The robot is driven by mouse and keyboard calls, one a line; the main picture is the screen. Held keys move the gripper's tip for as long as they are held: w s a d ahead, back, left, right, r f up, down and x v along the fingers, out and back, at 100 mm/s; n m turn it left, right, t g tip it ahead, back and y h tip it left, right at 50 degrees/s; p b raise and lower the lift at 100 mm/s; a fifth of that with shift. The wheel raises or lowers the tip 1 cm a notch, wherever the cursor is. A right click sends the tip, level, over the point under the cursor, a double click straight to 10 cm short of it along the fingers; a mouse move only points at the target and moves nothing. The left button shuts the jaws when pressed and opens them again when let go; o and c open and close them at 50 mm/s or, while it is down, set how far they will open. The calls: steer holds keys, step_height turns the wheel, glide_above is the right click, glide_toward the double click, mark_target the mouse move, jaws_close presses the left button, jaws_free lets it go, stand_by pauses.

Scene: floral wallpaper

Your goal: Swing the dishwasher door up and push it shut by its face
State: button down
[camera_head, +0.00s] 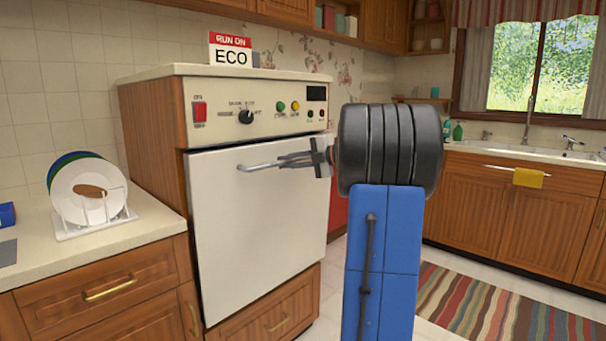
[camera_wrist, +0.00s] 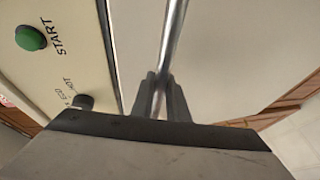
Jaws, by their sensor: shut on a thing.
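The dishwasher door (camera_head: 260,230) is a plain off-white panel standing upright, or very nearly so, under the control panel (camera_head: 262,108). A thin dark line runs along its top edge; I cannot tell whether it is fully flush. Its metal bar handle (camera_head: 252,168) runs across the upper part of the door. My gripper (camera_head: 284,161) reaches in from the right and is shut on the handle. In the wrist view the two dark fingers (camera_wrist: 160,92) close around the handle bar (camera_wrist: 175,30), with the door face (camera_wrist: 225,55) behind.
A green START button (camera_wrist: 30,38) and a dark knob (camera_wrist: 82,102) are close in the wrist view. A dish rack with plates (camera_head: 92,195) stands on the left counter. A striped rug (camera_head: 490,305) lies on the floor at right.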

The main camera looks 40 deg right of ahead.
steer(key=shift+w+a+r, duration=0.1)
steer(key=shift+w+r, duration=0.1)
steer(key=shift+w, duration=0.75)
steer(key=shift+w+r, duration=0.15)
steer(key=shift+w, duration=0.75)
steer(key=c, duration=1.7)
jaws_free()
steer(key=shift+r, duration=0.1)
